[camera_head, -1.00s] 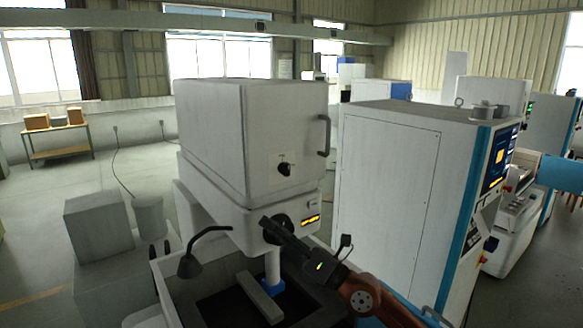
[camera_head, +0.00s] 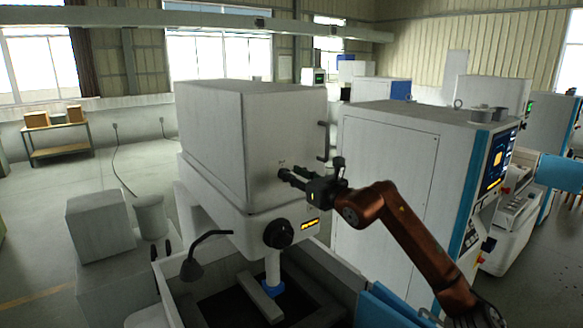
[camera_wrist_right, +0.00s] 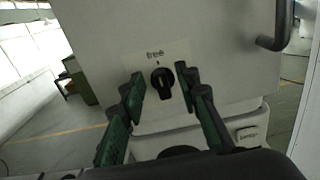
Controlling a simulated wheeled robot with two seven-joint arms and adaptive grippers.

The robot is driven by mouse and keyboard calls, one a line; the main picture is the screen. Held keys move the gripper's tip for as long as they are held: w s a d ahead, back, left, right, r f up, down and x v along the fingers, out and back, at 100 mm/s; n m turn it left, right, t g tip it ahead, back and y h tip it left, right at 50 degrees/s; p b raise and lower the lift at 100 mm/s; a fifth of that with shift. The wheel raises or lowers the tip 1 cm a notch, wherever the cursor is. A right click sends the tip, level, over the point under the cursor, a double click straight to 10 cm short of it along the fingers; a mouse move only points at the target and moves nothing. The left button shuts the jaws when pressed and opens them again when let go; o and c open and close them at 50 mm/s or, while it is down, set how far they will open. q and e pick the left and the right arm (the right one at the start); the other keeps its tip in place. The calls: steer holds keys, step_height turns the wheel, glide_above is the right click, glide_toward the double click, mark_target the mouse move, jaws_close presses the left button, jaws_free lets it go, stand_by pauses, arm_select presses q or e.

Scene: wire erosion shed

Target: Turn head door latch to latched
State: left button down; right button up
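The head door latch is a small black knob (camera_wrist_right: 162,83) on the pale front of the machine head (camera_head: 285,125). A white label reading "free" is above it in the right wrist view, and the knob's pointer is near upright, toward that label. My right gripper (camera_wrist_right: 161,80) is open, with one green-and-black finger on each side of the knob and visible gaps between. In the head view, my right gripper (camera_head: 287,174) reaches the head's front from the right and hides the knob. My left gripper is not in view.
A dark door handle (camera_head: 323,141) stands out at the head's right edge, above my gripper. A tall white cabinet (camera_head: 385,185) stands close on the right.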

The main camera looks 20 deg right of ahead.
steer(key=shift+w+a, duration=0.2)
steer(key=shift+w, duration=0.4)
jaws_close()
